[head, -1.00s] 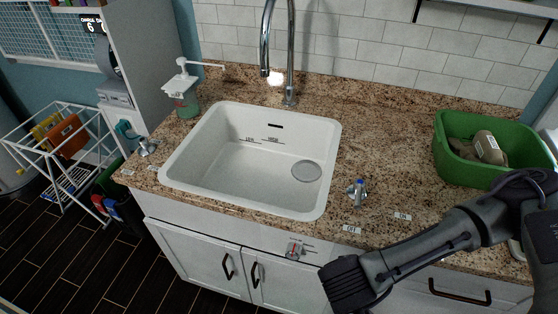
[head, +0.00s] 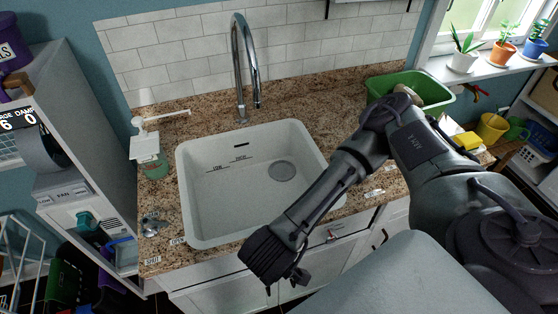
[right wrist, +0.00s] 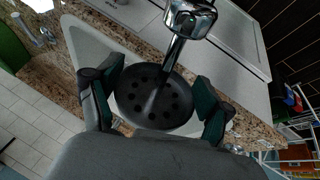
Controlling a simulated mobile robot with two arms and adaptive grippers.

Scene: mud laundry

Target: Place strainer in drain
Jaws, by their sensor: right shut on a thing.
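The strainer (right wrist: 150,105) is a dark round disc with a ring of holes, seen in the right wrist view. A metal stem rises from the disc towards a chrome piece (right wrist: 190,18) at the top edge; I cannot tell whether that piece belongs to the strainer. In the head view my right gripper (head: 285,280) is at the sink's front edge, and its load is hidden. The drain (head: 282,171) is a grey circle in the white sink (head: 225,205). My left gripper is not in view.
A curved chrome faucet (head: 240,70) stands behind the sink. A soap dispenser (head: 152,160) stands to its left. A green tub (head: 385,88) is at the back right of the granite counter (head: 325,90). White cabinets (head: 215,300) lie below the front edge.

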